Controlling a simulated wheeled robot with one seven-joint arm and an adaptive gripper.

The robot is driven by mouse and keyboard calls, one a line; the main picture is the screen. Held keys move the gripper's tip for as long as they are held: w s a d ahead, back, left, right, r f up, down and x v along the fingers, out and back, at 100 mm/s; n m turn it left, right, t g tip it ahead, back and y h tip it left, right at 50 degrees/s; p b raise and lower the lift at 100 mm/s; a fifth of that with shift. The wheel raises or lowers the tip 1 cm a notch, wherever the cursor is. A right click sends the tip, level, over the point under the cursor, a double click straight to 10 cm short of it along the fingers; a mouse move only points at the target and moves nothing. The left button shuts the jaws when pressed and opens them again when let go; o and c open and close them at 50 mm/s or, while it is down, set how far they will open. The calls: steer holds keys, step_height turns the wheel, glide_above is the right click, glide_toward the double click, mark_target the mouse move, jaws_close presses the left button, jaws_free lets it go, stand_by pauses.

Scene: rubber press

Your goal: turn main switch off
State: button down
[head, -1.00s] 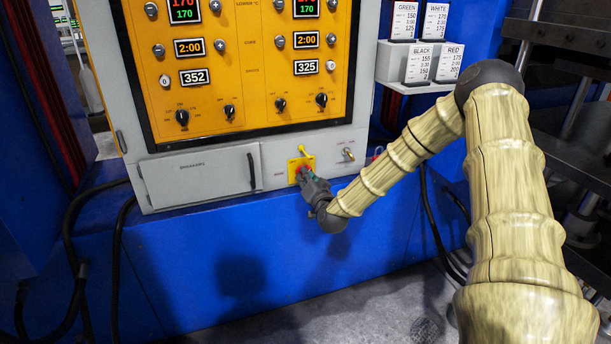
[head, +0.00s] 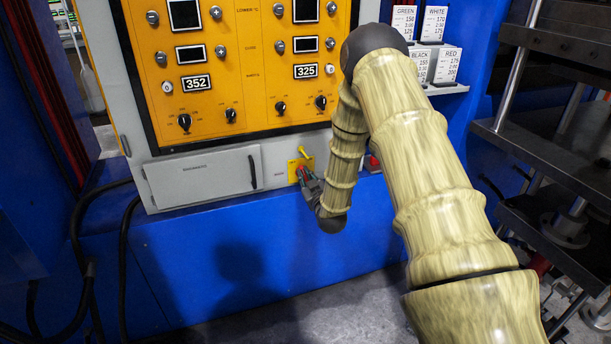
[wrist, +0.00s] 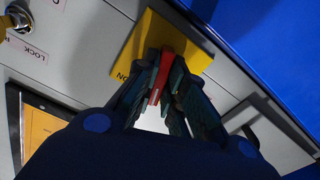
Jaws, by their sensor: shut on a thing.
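The main switch is a red handle on a yellow plate (head: 293,172), low on the grey cabinet to the right of the breakers door. In the wrist view the red handle (wrist: 162,75) sits between my fingers in front of the yellow plate (wrist: 150,38), with "ON" lettering partly visible. My gripper (head: 303,178) is at the switch in the head view and shut on the red handle; it also shows in the wrist view (wrist: 164,85). The temperature and timer displays (head: 184,14) above are dark. The counters still read 352 and 325.
The closed breakers door (head: 205,177) is left of the switch. A lock with a key (wrist: 20,18) is near the plate in the wrist view. Recipe cards (head: 436,25) stand on a shelf at upper right. Black cables (head: 90,235) hang at left. Press machinery (head: 560,130) is at right.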

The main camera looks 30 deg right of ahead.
steer(key=n, duration=0.5)
steer(key=shift+p, duration=0.35)
stand_by(0.4)
steer(key=c, duration=1.5)
jaws_free()
steer(key=shift+s, duration=0.1)
steer(key=v, duration=1.1)
steer(key=shift+s, duration=0.4)
steer(key=shift+f, duration=0.15)
